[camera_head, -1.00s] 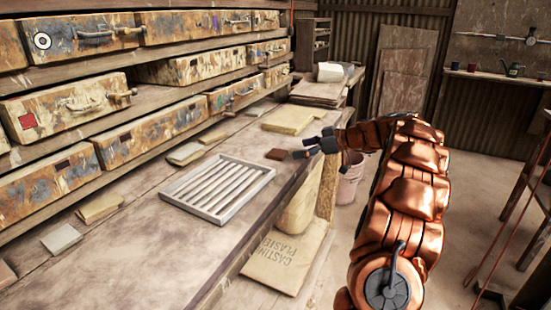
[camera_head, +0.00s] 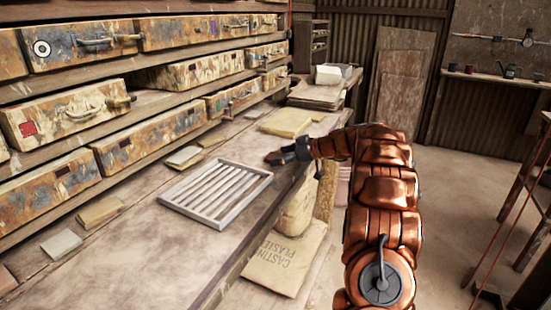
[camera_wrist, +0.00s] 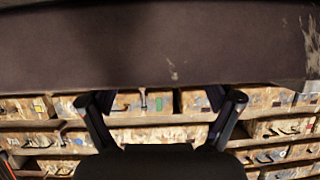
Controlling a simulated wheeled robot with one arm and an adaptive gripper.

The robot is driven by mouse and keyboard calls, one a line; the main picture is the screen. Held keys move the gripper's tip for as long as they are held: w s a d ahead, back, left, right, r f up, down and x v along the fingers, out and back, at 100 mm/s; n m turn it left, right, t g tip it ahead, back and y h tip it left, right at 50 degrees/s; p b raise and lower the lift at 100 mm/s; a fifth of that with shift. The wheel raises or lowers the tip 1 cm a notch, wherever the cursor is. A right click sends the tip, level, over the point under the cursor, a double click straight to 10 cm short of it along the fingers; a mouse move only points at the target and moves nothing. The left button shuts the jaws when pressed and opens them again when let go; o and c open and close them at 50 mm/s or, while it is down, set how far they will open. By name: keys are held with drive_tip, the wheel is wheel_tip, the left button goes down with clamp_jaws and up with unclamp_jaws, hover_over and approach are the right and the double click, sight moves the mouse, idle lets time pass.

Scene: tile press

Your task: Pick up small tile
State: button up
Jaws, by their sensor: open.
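The small tile (camera_head: 272,158), reddish brown, is at the right edge of the workbench (camera_head: 150,262), past the slatted rack. My gripper (camera_head: 284,154) is at the tile from the right, low over the bench edge, and partly covers it. The jaws are open; I cannot tell if they touch the tile. In the wrist view my gripper (camera_wrist: 160,100) shows two dark fingers spread apart, with shelves behind. A dark brown surface fills the top of that view; I cannot tell what it is.
A grey slatted rack (camera_head: 216,192) lies nearer on the bench. A yellowish slab (camera_head: 285,123) lies beyond the tile. Worn cases (camera_head: 150,130) fill the shelves at left. Plaster bags (camera_head: 284,258) stand below the bench edge.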

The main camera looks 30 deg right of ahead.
drive_tip(key=c, duration=1.3)
drive_tip(key=shift+r, duration=0.1)
